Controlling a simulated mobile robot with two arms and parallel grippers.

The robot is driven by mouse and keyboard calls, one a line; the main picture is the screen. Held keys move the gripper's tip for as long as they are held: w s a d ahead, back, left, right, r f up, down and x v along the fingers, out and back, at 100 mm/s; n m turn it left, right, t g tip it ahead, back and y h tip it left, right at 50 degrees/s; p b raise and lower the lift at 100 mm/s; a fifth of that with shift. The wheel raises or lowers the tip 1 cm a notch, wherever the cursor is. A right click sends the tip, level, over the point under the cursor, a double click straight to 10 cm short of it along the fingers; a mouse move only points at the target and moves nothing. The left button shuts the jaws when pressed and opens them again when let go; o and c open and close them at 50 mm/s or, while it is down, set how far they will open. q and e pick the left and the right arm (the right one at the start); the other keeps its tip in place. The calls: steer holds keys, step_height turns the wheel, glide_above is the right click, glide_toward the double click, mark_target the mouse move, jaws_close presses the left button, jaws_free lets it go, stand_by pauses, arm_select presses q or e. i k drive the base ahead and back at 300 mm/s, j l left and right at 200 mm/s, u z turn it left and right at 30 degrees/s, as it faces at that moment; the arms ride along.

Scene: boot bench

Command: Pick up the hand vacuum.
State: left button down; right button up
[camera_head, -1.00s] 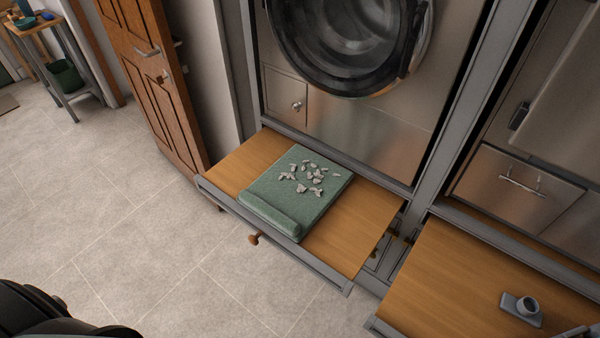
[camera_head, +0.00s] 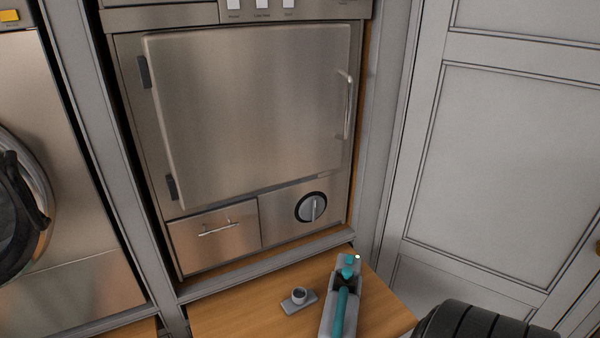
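The hand vacuum (camera_head: 342,300) is grey with a teal handle. It lies on the wooden pull-out shelf (camera_head: 240,318) below the steel-fronted machine, and its near end is cut off by the bottom edge of the picture. A small grey holder with a round cup (camera_head: 299,298) sits just to its left, apart from it. A black ribbed part of my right arm shows at the bottom right, close to the shelf's right side. Neither gripper shows in the head view.
The steel machine (camera_head: 250,110) stands behind the shelf, with a drawer (camera_head: 215,235) and a round dial (camera_head: 311,207) low on its front. A grey panelled door (camera_head: 500,170) is at the right. A round-door washer (camera_head: 20,210) is at the left edge.

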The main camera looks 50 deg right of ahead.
mark_target(340, 310)
steer(key=z, duration=1.8)
